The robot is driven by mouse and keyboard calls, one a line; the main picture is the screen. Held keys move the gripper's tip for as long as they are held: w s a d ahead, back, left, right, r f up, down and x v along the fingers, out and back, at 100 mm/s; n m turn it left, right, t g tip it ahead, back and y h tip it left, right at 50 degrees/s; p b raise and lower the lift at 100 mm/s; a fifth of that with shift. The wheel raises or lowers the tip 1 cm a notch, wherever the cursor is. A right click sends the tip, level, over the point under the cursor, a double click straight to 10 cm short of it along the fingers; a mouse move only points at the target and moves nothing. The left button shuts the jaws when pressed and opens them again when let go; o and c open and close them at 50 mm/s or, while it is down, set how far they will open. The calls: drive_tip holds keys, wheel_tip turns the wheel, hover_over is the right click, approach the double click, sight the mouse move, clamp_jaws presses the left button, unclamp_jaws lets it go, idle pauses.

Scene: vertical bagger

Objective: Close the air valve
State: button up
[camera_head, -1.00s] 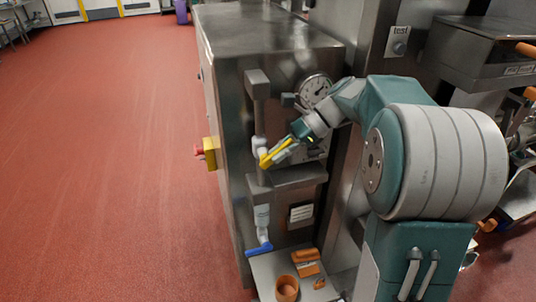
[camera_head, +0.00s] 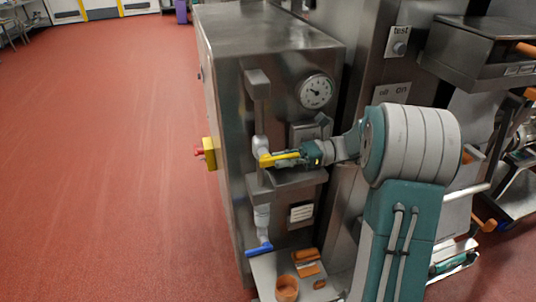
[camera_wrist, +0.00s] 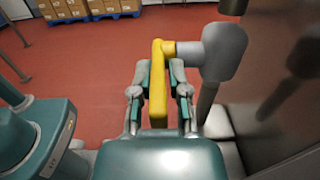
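The air valve's yellow lever handle (camera_head: 282,158) sticks out to the right from the grey valve body (camera_head: 258,145) on a vertical pipe at the machine's front. It lies nearly level, crosswise to the pipe. In the wrist view the yellow handle (camera_wrist: 158,85) runs between my two fingers, with the grey valve body (camera_wrist: 224,50) at upper right. My gripper (camera_head: 285,158) comes from the right, its fingers closed in on both sides of the handle; the wrist view shows my gripper (camera_wrist: 160,85) too. The contact faces are partly hidden.
A round gauge (camera_head: 316,91) is above right of the valve. A blue-handled valve (camera_head: 258,250) is below on the same pipe line. A shelf with an orange cup (camera_head: 287,288) stands lower. A red and yellow switch (camera_head: 207,153) juts out at the left. The red floor there is open.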

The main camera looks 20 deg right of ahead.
sight(299, 156)
drive_tip(key=o, duration=0.3)
drive_tip(key=shift+o, duration=0.2)
drive_tip(key=shift+d, duration=0.1)
drive_tip(key=shift+d, duration=0.1)
drive_tip(key=shift+d, duration=2.4)
drive_tip(key=shift+a, duration=0.15)
